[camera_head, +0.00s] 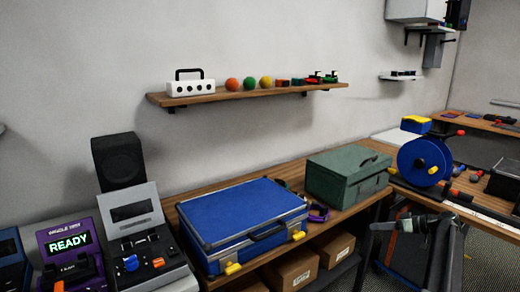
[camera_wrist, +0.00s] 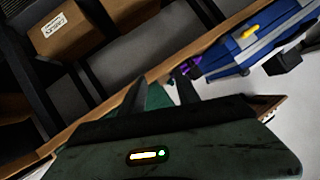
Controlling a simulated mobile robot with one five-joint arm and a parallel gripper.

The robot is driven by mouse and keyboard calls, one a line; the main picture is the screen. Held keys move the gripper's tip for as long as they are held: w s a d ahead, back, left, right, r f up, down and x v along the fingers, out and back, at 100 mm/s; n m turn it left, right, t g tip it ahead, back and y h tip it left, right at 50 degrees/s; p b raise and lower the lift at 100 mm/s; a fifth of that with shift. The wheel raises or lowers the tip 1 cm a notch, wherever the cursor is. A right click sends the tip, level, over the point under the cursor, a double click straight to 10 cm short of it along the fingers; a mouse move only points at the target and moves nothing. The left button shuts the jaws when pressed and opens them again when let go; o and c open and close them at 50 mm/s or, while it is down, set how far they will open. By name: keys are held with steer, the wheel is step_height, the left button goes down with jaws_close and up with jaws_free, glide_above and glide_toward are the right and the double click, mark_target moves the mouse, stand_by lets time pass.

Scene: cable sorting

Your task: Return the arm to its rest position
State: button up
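The green case (camera_head: 347,176) sits shut on the bench behind my gripper. The blue case (camera_head: 243,217) lies shut to its left and also shows in the wrist view (camera_wrist: 262,38).
A purple ring-shaped thing (camera_head: 318,212) lies between the cases. Cardboard boxes (camera_head: 291,270) stand on the shelf below. A blue reel (camera_head: 424,162) stands on the right bench. A wall shelf (camera_head: 240,94) carries a white block and coloured balls. Floor (camera_head: 490,255) shows at lower right.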

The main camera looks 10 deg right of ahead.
steer(key=s+a+f+m+g+h, duration=0.1)
steer(key=a+f+g, duration=0.3)
steer(key=a, duration=1.1)
steer(key=s+a+f+g+h, duration=0.1)
steer(key=a+f+g, duration=0.35)
steer(key=a, duration=1.05)
steer(key=s+a+f+m+g+h, duration=0.1)
steer(key=s+a+f+h, duration=0.2)
steer(key=s+a, duration=0.4)
steer(key=s+a+f+m+h, duration=0.1)
steer(key=s+a+f+h, duration=0.15)
steer(key=s+a, duration=0.45)
step_height(320, 180, up, 17)
steer(key=w+a+h+p, duration=0.1)
steer(key=a+p, duration=0.1)
steer(key=p, duration=1.5)
steer(key=shift+w+a, duration=0.2)
steer(key=shift+a, duration=0.2)
steer(key=shift+r, duration=0.1)
